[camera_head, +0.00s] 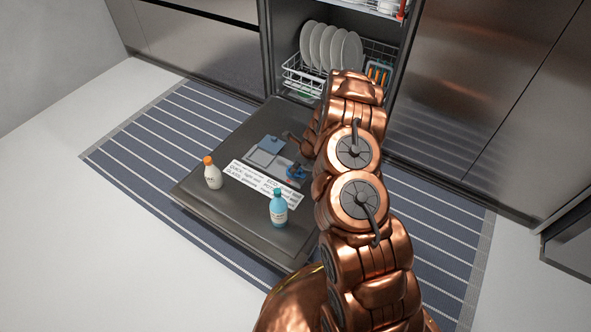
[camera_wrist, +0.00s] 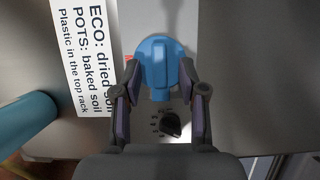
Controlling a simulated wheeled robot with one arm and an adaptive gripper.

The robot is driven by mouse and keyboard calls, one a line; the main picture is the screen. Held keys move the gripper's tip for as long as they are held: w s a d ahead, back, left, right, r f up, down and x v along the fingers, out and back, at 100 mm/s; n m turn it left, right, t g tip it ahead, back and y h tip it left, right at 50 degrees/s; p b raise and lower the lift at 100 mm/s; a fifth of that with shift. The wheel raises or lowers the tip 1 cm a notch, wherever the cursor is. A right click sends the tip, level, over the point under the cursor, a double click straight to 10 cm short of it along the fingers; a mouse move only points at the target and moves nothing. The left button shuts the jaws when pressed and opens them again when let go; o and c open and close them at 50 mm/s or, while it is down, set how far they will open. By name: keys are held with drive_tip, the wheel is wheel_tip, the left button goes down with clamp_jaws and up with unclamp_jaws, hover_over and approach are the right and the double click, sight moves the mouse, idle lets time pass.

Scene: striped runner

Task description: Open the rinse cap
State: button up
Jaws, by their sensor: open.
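The rinse cap (camera_wrist: 158,62) is a blue round cap with a raised grip, on the inner face of the lowered dishwasher door (camera_head: 225,205). In the head view the cap (camera_head: 295,173) is small and close to my arm. In the wrist view my gripper (camera_wrist: 160,70) is open, with one finger on each side of the cap's lower part. I cannot tell whether the fingers touch it. A dark dial (camera_wrist: 171,124) with small markings lies just below the cap in the wrist view.
A printed label (camera_head: 263,183) lies beside the cap. A white bottle with an orange top (camera_head: 212,176) and a blue bottle (camera_head: 278,210) stand on the door. A rack with plates (camera_head: 330,47) is behind. A striped runner (camera_head: 150,135) lies below.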

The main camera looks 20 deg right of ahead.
drive_tip(key=shift+w+a+f, duration=0.2)
drive_tip(key=shift+w+f, duration=0.05)
drive_tip(key=shift+f, duration=0.3)
clamp_jaws()
idle(0.4)
